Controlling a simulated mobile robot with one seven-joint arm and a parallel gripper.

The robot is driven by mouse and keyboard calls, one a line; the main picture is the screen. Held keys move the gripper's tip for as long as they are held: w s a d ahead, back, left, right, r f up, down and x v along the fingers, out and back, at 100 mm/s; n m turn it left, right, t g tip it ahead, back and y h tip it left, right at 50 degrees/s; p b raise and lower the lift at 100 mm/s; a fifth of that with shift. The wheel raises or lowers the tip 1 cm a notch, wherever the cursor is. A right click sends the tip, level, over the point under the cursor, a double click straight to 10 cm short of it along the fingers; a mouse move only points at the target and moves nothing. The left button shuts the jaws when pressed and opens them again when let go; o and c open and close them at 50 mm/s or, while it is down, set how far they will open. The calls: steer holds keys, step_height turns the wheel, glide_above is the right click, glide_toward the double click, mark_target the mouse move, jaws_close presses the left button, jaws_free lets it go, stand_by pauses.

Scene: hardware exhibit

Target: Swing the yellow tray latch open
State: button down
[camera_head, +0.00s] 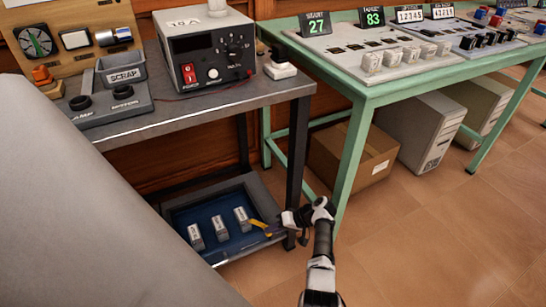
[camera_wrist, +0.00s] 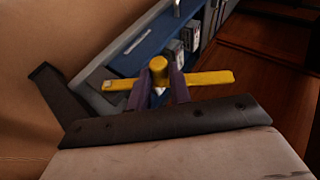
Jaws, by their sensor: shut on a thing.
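The yellow tray latch (camera_head: 259,224) is a flat bar at the right front corner of the low tray (camera_head: 171,212). In the wrist view the latch (camera_wrist: 210,78) runs across the picture, with a round yellow knob (camera_wrist: 158,66) standing up at its middle. My gripper (camera_wrist: 160,90) has its two dark fingers on either side of the knob, shut on it. In the head view my gripper (camera_head: 285,222) is beside the tray's right corner, and my wrist hides part of that corner. The latch slants down toward the gripper there.
The tray has a blue inside with several small labelled blocks (camera_head: 219,228). It sits low under the grey bench (camera_head: 200,110), beside the dark bench leg (camera_head: 297,160). The green table (camera_head: 345,165) and a cardboard box (camera_head: 350,158) stand to the right. Floor (camera_head: 430,240) is clear at right.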

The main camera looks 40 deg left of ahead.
steer(key=shift+w+d+f, duration=0.25)
steer(key=shift+w+f, duration=0.05)
steer(key=shift+f, duration=0.15)
steer(key=c, duration=1.3)
jaws_free()
steer(key=shift+f, duration=0.1)
steer(key=shift+s+a, duration=0.1)
step_height(320, 180, up, 20)
steer(key=p, duration=0.5)
